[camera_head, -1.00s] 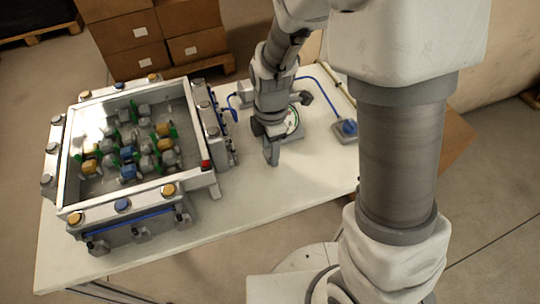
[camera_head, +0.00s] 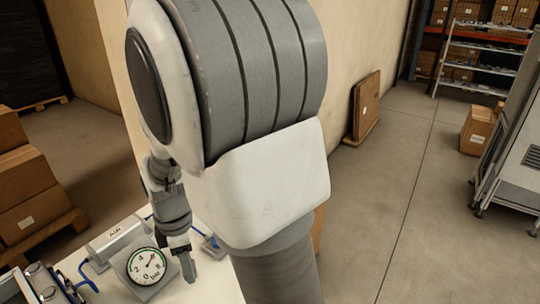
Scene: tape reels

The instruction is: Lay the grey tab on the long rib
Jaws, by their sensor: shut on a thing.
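My gripper (camera_head: 185,257) points down over the white table at lower left, just right of a round pressure gauge. It is shut on a small grey piece (camera_head: 189,271), which looks like the grey tab; its outline is hard to make out at this size. I cannot make out the long rib in this view. My own arm covers much of the middle of the picture.
The gauge (camera_head: 147,266) stands on the white table (camera_head: 208,287) with blue hoses beside it. The framed box (camera_head: 45,285) is cut off at lower left. Cartons (camera_head: 28,200) stand behind; a shelf rack (camera_head: 485,55) and cart (camera_head: 520,150) are at right, with open floor between.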

